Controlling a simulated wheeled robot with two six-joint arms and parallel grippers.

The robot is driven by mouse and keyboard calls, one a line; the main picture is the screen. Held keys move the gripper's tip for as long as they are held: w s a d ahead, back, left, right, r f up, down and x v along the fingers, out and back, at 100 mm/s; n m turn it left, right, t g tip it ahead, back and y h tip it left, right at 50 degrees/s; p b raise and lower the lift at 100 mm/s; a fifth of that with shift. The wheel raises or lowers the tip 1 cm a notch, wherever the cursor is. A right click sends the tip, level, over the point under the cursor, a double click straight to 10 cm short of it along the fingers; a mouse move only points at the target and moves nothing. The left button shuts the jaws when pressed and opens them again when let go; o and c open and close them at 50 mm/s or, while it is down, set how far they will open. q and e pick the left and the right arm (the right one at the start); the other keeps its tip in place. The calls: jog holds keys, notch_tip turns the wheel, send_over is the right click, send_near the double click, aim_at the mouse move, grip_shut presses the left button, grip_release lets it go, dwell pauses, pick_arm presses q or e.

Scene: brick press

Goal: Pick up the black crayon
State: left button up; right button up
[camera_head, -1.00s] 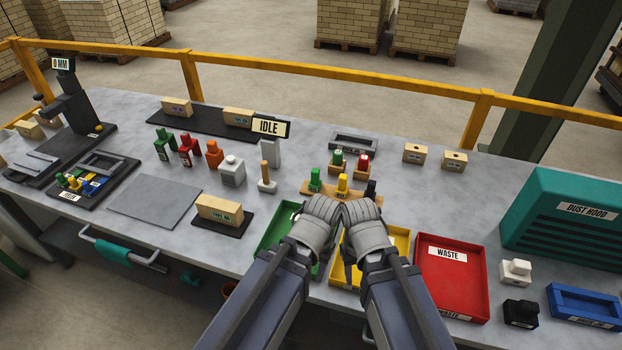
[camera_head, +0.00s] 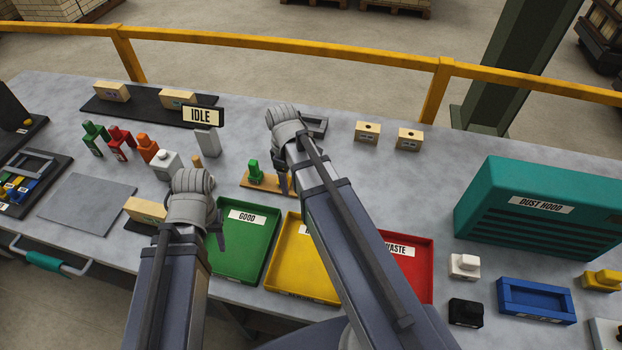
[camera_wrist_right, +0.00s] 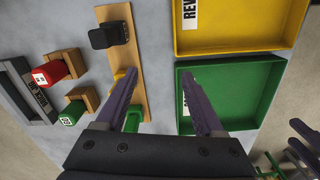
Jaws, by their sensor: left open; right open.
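The black crayon (camera_wrist_right: 108,35) stands at the far end of a wooden rack (camera_wrist_right: 121,13) in the right wrist view; in the head view my right arm hides it. The rack's other end (camera_head: 287,184) shows in the head view with a green crayon (camera_head: 255,171). My right gripper (camera_wrist_right: 158,74) is open and empty, its fingers over the rack's edge and the gap beside the green tray. The black crayon is ahead and to the left of its fingertips, apart from them.
The green GOOD tray (camera_head: 242,245), yellow tray (camera_head: 283,262) and red WASTE tray (camera_head: 423,262) line the front. A teal dust hood (camera_head: 540,210) stands at right.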

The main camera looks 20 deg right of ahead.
jog(key=w+d, duration=0.1)
jog(key=d, duration=0.1)
jog(key=w+d+n, duration=0.1)
jog(key=d, duration=0.2)
jog(key=w+d+r+n, duration=0.1)
jog(key=d, duration=0.2)
jog(key=shift+w+d+p, duration=0.1)
jog(key=shift+p, duration=0.2)
notch_tip(320, 180, down, 3)
jog(key=b, duration=0.2)
jog(key=shift+r+b, duration=0.15)
jog(key=shift+b, duration=0.25)
pick_arm(q)
notch_tip(320, 180, down, 7)
jog(key=b, duration=0.5)
pick_arm(e)
jog(key=f, duration=0.5)
jog(key=shift+w+d+f, duration=0.1)
jog(key=shift+w+d, duration=0.1)
jog(key=shift+d, duration=0.1)
pick_arm(q)
jog(key=shift+r, duration=0.1)
pick_arm(e)
jog(key=shift+c, duration=0.2)
grip_shut()
